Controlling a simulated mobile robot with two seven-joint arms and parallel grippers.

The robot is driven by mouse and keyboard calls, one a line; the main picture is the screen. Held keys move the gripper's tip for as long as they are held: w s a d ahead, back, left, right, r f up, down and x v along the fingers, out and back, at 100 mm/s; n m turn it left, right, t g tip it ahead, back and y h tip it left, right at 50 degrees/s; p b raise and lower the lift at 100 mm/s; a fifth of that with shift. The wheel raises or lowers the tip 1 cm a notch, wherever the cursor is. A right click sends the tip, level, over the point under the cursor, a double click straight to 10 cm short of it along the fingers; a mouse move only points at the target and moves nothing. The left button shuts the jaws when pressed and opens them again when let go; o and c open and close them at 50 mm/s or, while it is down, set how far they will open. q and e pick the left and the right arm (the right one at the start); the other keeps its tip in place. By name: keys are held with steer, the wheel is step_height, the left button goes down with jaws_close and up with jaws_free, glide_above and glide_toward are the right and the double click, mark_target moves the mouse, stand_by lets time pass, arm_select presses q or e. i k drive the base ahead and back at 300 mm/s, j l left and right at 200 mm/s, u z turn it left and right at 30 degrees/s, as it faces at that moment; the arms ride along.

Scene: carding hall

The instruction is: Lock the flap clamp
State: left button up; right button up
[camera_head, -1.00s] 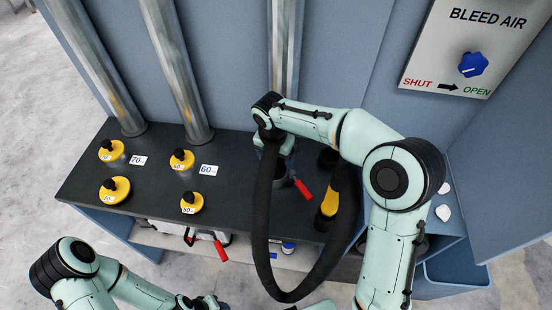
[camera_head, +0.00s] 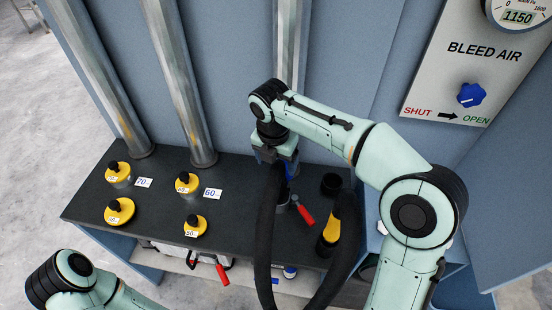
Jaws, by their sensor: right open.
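A red-handled lever (camera_head: 304,213) stands out from a short grey fitting on the dark bench, below the right-hand pipe; it looks like the flap clamp. My right gripper (camera_head: 283,172) is open just above and left of this lever, pointing down, and is apart from the red handle. A small blue part shows by its fingers. A thick black hose (camera_head: 267,235) passes just below the gripper and hides part of the fitting. Whether the gripper touches the hose I cannot tell. My left arm shows at the lower left, but its gripper is out of the picture.
Several yellow caps with black knobs (camera_head: 118,172) stand on the dark bench (camera_head: 150,205) at left. A yellow and black piece (camera_head: 331,232) is right of the lever. Another red handle (camera_head: 222,274) hangs below the bench front. A bleed air panel (camera_head: 455,75) is upper right.

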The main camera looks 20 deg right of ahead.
mark_target(310, 222)
steer(key=k, duration=1)
